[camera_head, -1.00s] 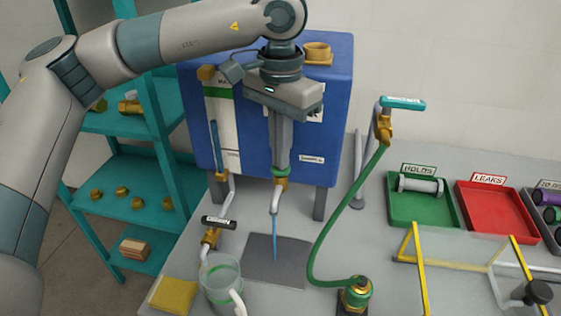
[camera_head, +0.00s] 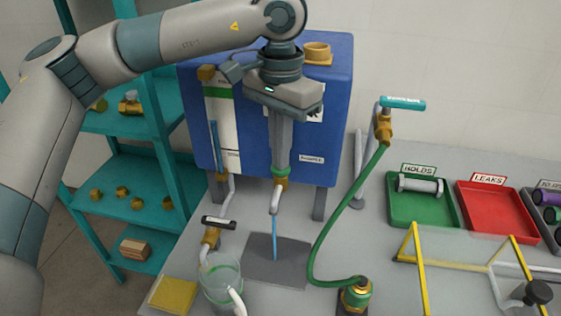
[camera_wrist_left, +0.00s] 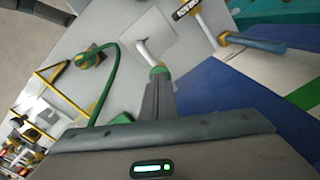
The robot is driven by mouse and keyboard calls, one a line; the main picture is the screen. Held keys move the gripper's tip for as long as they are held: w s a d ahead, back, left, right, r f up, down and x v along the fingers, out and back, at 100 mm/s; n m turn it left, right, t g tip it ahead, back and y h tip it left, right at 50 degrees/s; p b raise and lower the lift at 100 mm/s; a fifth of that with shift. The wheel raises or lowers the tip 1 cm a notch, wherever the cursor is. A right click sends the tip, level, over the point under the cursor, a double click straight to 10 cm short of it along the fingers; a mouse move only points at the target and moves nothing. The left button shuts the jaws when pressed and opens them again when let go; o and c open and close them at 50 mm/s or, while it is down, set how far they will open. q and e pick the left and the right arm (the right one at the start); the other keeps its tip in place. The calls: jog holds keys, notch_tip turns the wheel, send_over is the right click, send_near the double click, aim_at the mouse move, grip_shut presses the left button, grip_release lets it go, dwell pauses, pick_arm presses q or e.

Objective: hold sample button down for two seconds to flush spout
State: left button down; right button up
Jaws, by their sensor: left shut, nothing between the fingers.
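My left gripper (camera_head: 280,165) points straight down in front of the blue tank (camera_head: 335,110), fingers shut with nothing between them. Its tips meet a green ring or button (camera_head: 281,171) on top of the brass spout fitting; the fingers hide part of it. The grey spout (camera_head: 276,198) below pours a thin blue stream (camera_head: 275,238) onto a dark grey mat (camera_head: 290,268). In the left wrist view the fingers (camera_wrist_left: 158,80) end at the green part (camera_wrist_left: 157,70), with the bent spout (camera_wrist_left: 147,52) beyond. My right gripper is not in view.
A clear jug (camera_head: 220,280) stands left of the mat, beside a yellow cloth (camera_head: 173,296). A green hose (camera_head: 345,205) runs to a brass fitting (camera_head: 355,294). Green (camera_head: 422,219) and red (camera_head: 500,224) trays sit at right. Teal shelves (camera_head: 125,205) stand left.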

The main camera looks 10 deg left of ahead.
pick_arm(q)
jog(key=shift+r+p, duration=0.4)
jog(key=shift+r, duration=0.55)
jog(key=shift+r+p, duration=1.3)
jog(key=shift+r, duration=1.2)
